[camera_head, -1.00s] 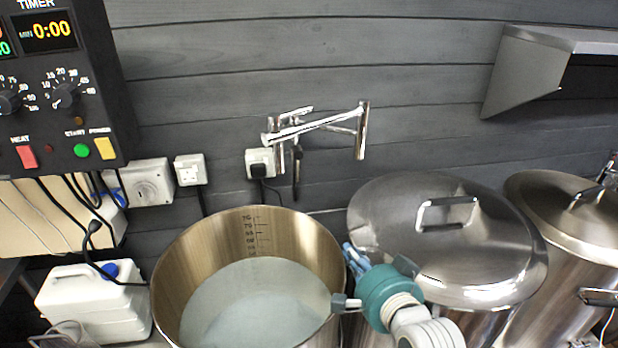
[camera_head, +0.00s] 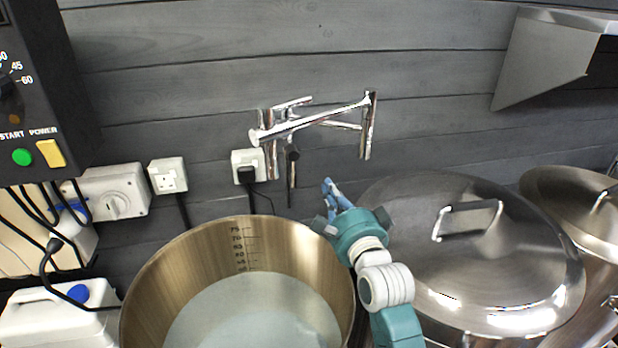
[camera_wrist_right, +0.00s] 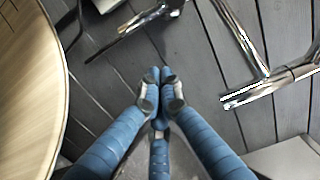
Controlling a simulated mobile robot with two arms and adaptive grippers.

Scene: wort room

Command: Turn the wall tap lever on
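The chrome wall tap (camera_head: 318,124) is fixed to the dark plank wall above the open pot, with a jointed arm reaching right to a vertical spout. Its thin lever (camera_head: 293,103) sticks out to the right at the top of the tap's left end. My right gripper (camera_head: 329,186) is below the tap and apart from it, fingers pointing up. In the right wrist view its blue fingertips (camera_wrist_right: 160,88) are together with nothing between them. Chrome tap pipes (camera_wrist_right: 240,50) cross the right side of that view. My left gripper is not in view.
An open steel pot (camera_head: 190,268) of pale liquid stands left of my right gripper. A lidded pot (camera_head: 480,265) stands close on the right. A control box (camera_head: 35,110) and sockets (camera_head: 167,176) are on the left, a steel hood (camera_head: 545,60) upper right. The wall between tap and hood is clear.

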